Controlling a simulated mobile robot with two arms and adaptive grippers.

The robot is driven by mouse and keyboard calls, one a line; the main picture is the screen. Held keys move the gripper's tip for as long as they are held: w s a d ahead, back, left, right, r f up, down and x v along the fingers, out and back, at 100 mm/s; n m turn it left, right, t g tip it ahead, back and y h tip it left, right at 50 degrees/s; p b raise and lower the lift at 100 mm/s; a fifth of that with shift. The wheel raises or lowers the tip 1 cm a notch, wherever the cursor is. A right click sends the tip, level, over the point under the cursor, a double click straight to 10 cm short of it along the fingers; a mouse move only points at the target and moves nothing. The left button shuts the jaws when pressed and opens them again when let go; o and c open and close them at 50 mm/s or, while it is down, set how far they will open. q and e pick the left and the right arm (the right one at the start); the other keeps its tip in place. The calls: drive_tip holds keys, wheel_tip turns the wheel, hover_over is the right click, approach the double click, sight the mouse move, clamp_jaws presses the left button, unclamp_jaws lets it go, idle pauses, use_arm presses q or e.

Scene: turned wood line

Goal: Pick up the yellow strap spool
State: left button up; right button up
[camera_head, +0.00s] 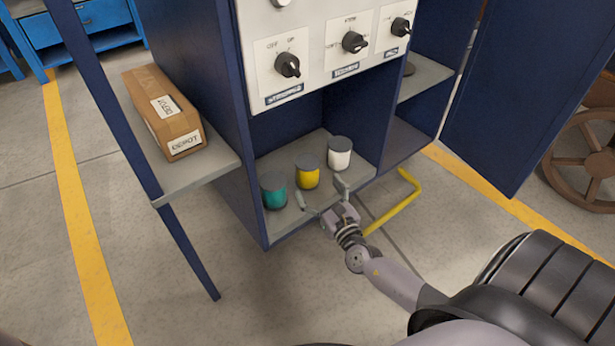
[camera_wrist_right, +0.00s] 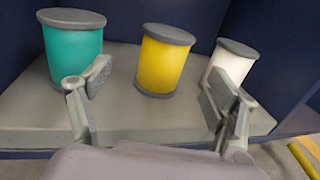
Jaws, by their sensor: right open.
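The yellow strap spool (camera_head: 307,176) has grey end caps and stands upright on the cabinet's lower shelf (camera_head: 345,174), between a teal spool (camera_head: 273,190) and a white spool (camera_head: 340,153). My right gripper (camera_head: 321,200) is open and empty at the shelf's front edge, just in front of the yellow spool. In the right wrist view the yellow spool (camera_wrist_right: 164,62) stands beyond and between the two spread fingers (camera_wrist_right: 155,90), apart from them. The left finger overlaps the teal spool (camera_wrist_right: 73,50) in that view, and the right finger overlaps the white spool (camera_wrist_right: 232,66). My left gripper is not in view.
A cardboard box (camera_head: 163,112) lies on a side shelf (camera_head: 199,181) at the left. A panel with black knobs (camera_head: 324,45) sits above the spools. A yellow handle-like bar (camera_head: 398,205) stands at right of the shelf. Cabinet walls flank the spools.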

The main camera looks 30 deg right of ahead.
sight(311, 178)
drive_tip(key=w, duration=0.3)
drive_tip(key=shift+w+d+b, duration=0.1)
drive_tip(key=shift+d+b, duration=0.15)
drive_tip(key=shift+b, duration=0.1)
drive_tip(key=w+b, duration=0.1)
drive_tip(key=w, duration=0.1)
drive_tip(key=w+d+b, duration=0.1)
drive_tip(key=w, duration=0.2)
drive_tip(key=shift+w+d+r, duration=0.1)
drive_tip(key=shift+d, duration=0.1)
drive_tip(key=shift+c, duration=0.3)
drive_tip(key=c, duration=1.3)
drive_tip(key=shift+r, duration=0.1)
drive_tip(key=shift+c, duration=0.5)
